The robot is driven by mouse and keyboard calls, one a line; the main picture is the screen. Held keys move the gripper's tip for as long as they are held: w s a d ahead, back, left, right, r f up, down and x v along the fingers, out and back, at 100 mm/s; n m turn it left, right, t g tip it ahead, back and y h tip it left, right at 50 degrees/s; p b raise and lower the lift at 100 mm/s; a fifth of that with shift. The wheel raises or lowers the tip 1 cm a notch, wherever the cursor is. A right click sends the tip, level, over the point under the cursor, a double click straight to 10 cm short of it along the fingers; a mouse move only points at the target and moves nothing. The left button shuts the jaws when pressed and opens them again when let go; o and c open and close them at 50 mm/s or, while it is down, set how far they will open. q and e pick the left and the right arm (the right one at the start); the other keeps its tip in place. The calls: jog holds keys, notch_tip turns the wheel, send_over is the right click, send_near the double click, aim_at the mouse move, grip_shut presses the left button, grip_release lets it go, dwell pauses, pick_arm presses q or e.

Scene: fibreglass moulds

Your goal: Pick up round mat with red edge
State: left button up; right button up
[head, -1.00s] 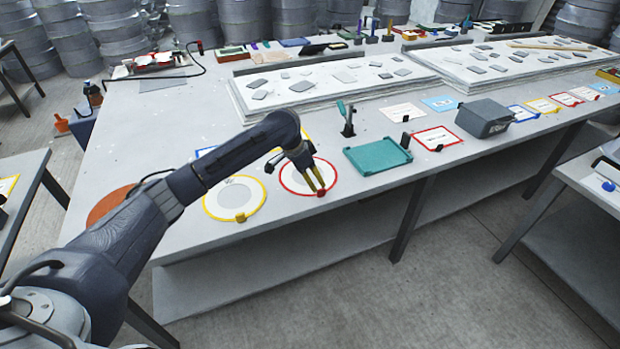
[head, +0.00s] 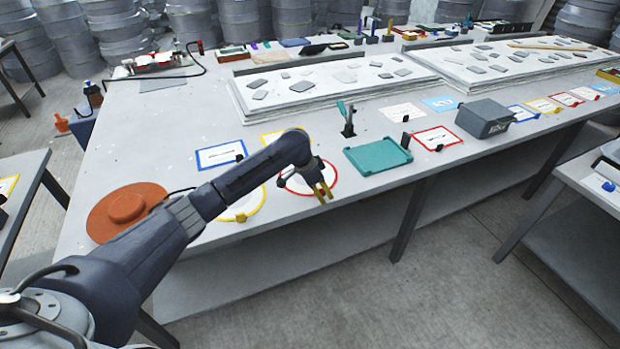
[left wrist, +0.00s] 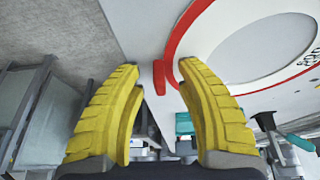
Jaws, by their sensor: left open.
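The round mat with the red edge (head: 331,185) lies flat near the table's front edge in the head view, partly hidden by my left arm. It also shows in the left wrist view (left wrist: 250,55), with a small red tab (left wrist: 160,77) on its rim. My left gripper (head: 322,192) is at the mat's front rim, its yellow fingers apart. In the left wrist view the gripper (left wrist: 160,85) is open, and the red tab appears between the fingertips. I cannot tell whether the fingers touch it. My right gripper is out of view.
A round mat with a yellow edge (head: 246,212) lies left of it, partly under my arm. A teal tray (head: 378,156) stands to the right. An orange round object (head: 126,208) sits at the table's left. A grey box (head: 485,118) stands further right.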

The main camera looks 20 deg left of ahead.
pick_arm(q)
grip_shut()
dwell(0.5)
